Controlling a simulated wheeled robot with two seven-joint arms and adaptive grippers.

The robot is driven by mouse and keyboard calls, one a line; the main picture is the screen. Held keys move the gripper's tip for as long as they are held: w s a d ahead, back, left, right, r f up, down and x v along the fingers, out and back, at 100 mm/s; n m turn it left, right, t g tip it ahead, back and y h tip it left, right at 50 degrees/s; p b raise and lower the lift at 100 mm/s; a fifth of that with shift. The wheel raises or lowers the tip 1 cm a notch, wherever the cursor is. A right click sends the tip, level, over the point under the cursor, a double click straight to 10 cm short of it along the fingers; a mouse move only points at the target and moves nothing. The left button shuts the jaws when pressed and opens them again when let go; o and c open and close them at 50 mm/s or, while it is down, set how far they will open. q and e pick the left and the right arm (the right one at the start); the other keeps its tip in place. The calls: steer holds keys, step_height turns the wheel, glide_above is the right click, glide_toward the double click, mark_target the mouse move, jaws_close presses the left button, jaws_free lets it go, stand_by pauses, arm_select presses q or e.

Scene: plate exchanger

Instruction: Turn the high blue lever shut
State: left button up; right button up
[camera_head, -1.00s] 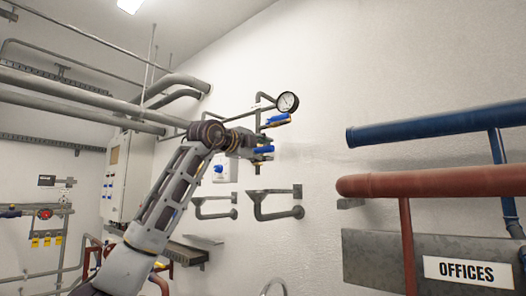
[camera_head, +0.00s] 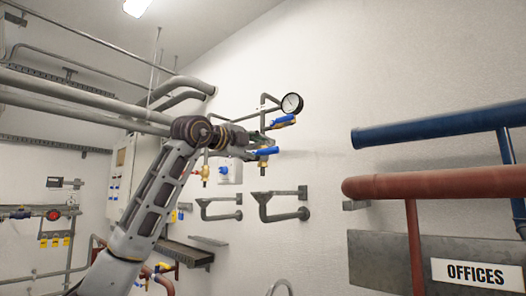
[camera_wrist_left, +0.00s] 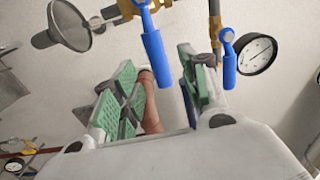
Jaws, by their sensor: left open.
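A blue lever (camera_head: 283,119) sits high on the wall pipe, just under the round gauge. It also shows in the left wrist view (camera_wrist_left: 229,64), beside the gauge and right of the right finger. A second blue lever (camera_head: 266,150) on a brass valve is lower; in the left wrist view a larger blue lever (camera_wrist_left: 155,50) hangs in line with the gap between my fingers. My left gripper (camera_head: 258,144) is open at these valves; its green-padded fingers (camera_wrist_left: 160,76) stand apart with no lever clearly held. Contact cannot be told. My right gripper is not in view.
The gauge (camera_head: 292,103) is just above the high lever. Grey brackets (camera_head: 280,206) stick out of the wall below. A blue pipe (camera_head: 440,125) and a red pipe (camera_head: 435,182) run at the right. The wall between is clear.

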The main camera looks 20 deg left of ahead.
arm_select(q)
steer(key=v, duration=0.6)
steer(key=shift+s, duration=0.25)
steer(key=shift+a, duration=0.1)
stand_by(0.3)
